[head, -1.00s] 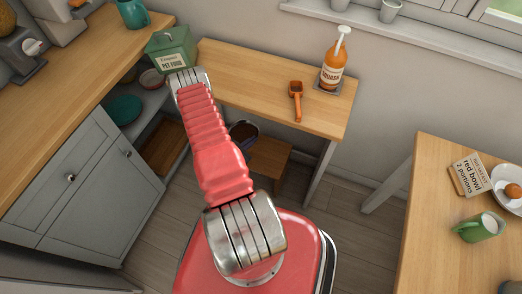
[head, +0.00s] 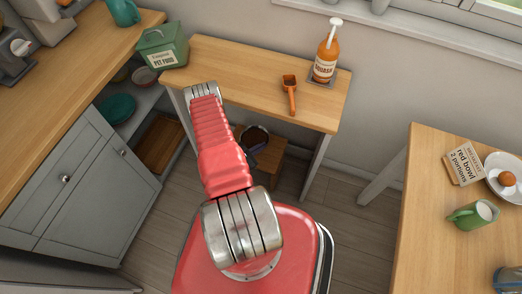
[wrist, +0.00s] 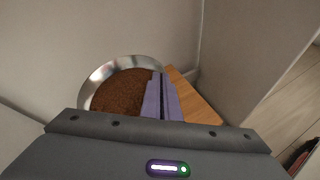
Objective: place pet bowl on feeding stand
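The pet bowl (wrist: 118,92) is shiny metal and full of brown kibble; it fills the left middle of the wrist view. My gripper (wrist: 161,85) has its purple fingers close together across the bowl's right rim, shut on it. In the head view the bowl (head: 256,134) shows beyond my arm, beneath the wooden worktop's front edge, with my gripper (head: 257,149) at its near side. The feeding stand (head: 270,160) is a low wooden stool. In the wrist view its top (wrist: 197,98) shows right of the fingers. I cannot tell whether the bowl touches it.
A table at right holds a note (head: 464,163) and a green mug (head: 472,215). Panels stand close around the stand.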

